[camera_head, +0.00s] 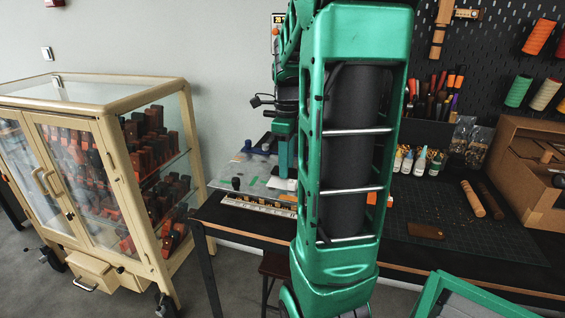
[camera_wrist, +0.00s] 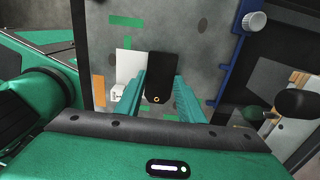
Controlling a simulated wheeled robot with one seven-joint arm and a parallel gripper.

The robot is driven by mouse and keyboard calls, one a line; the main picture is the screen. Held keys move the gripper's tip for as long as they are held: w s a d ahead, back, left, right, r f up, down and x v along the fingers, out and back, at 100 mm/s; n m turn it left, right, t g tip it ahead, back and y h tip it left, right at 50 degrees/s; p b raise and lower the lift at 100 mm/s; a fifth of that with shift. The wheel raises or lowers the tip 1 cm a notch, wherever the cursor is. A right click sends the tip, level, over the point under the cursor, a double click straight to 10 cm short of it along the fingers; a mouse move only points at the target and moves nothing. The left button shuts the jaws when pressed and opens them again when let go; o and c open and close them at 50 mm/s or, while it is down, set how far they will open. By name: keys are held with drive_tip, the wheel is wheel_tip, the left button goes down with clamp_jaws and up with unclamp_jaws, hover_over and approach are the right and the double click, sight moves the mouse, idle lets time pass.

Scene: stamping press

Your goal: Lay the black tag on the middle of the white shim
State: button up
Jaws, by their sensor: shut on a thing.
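My gripper (camera_wrist: 160,98) is shut on the black tag (camera_wrist: 158,72), a dark rectangle with a small ringed hole near its lower end. The white shim (camera_wrist: 125,68) lies on the grey plate just left of the tag in the wrist view. The tag covers the view of its right side; I cannot tell how high the tag is above it. In the head view the white shim (camera_head: 279,183) shows as a small pale patch below my gripper (camera_head: 286,172); the tag cannot be made out there.
The grey plate (camera_wrist: 195,65) carries green and orange patches. A blue bar (camera_wrist: 233,60) with a pale knob (camera_wrist: 254,21) runs along its right side. A dark rounded knob (camera_wrist: 296,103) stands farther right. A glass-doored cabinet (camera_head: 95,150) stands left of the bench.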

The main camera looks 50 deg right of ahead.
drive_tip(key=shift+f, duration=0.25)
drive_tip(key=o, duration=1)
drive_tip(key=shift+c, duration=0.9)
drive_tip(key=shift+r, duration=0.1)
drive_tip(key=shift+r, duration=3.45)
